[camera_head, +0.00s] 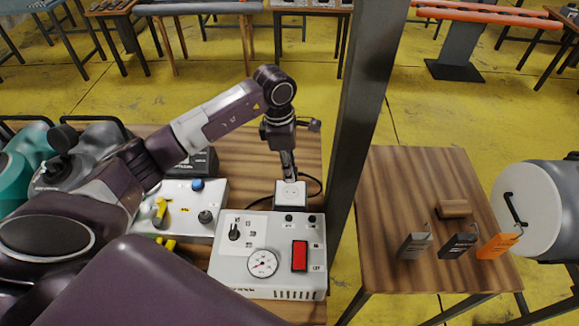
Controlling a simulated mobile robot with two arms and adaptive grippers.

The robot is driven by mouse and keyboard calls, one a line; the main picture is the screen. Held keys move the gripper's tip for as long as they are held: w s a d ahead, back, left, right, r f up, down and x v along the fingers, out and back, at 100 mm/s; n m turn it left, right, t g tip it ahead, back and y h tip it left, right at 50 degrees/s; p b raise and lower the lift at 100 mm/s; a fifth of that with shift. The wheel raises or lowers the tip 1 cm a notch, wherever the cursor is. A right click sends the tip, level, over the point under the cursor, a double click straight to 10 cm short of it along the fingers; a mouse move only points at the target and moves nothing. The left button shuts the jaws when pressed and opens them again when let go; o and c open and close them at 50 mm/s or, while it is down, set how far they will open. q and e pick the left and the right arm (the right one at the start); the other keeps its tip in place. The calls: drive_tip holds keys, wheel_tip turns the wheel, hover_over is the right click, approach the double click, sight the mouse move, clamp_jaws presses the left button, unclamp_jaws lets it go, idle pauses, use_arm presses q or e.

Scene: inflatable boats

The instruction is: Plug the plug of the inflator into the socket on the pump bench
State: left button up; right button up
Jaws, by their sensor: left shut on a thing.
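My left gripper (288,172) points down just above the white socket (289,198) on the wooden pump bench (247,149). It is shut on the plug, which is small and mostly hidden between the dark fingers. I cannot tell whether the plug touches the socket face or is in it. A black cable curves on the bench behind and right of the socket. The white inflator (225,265), with a gauge, a knob and a red switch, stands in front of the socket. My right gripper is not in view.
A dark post (359,110) rises just right of the bench. Left of the inflator is another white box (179,196) with a blue knob and yellow parts. A side table (400,190) at right holds three tagged blocks and a brown block.

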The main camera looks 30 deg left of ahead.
use_arm(q)
drive_tip(key=shift+f, duration=0.55)
drive_tip(key=shift+f+b, duration=0.7)
drive_tip(key=shift+f, duration=0.05)
drive_tip(key=shift+f+b, duration=0.85)
drive_tip(key=shift+f, duration=0.7)
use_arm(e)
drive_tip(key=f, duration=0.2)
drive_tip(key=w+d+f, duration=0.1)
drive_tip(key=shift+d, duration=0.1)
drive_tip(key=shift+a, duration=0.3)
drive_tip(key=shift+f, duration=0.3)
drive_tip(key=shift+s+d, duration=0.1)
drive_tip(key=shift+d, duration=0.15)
use_arm(q)
drive_tip(key=shift+b, duration=0.65)
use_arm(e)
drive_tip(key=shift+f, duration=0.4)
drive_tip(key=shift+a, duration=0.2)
